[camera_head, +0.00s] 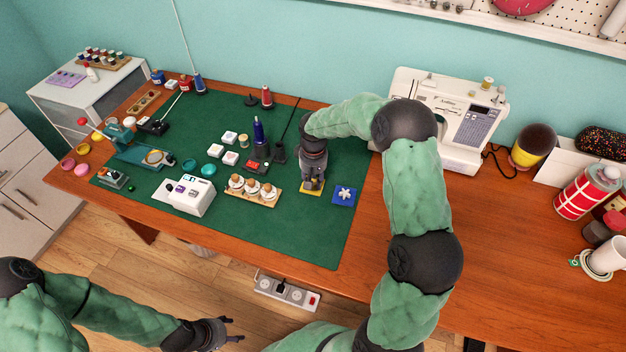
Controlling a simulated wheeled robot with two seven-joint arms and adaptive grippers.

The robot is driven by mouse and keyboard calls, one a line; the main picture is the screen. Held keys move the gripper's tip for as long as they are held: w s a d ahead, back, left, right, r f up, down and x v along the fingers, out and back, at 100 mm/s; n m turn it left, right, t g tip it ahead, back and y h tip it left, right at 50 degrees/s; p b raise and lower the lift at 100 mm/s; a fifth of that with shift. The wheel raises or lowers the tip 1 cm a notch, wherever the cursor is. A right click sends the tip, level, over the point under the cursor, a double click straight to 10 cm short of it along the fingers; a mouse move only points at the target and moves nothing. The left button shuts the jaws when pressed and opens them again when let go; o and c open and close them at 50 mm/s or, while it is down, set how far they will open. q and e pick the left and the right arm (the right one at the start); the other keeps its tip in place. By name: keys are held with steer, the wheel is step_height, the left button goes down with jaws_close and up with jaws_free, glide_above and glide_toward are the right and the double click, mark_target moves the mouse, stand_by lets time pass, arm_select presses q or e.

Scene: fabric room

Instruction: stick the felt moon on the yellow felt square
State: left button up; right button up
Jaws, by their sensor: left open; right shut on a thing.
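The yellow felt square (304,190) lies on the green mat and shows around my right gripper's fingers. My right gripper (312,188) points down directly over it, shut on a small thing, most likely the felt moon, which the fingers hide. I cannot tell whether the moon touches the square. A blue felt square (343,199) with a white shape on it lies just to the right. My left gripper (232,330) is open and empty, low in front of the table over the floor.
A wooden holder with round-topped pieces (253,192) stands left of the yellow square. A white box (186,194), white blocks and blue spool (259,133) are further left. The sewing machine (450,120) stands behind right. The mat's front right is clear.

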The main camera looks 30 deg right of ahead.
steer(key=shift+s+f, duration=0.1)
steer(key=o, duration=0.9)
steer(key=shift+c, duration=0.2)
step_height(320, 180, up, 12)
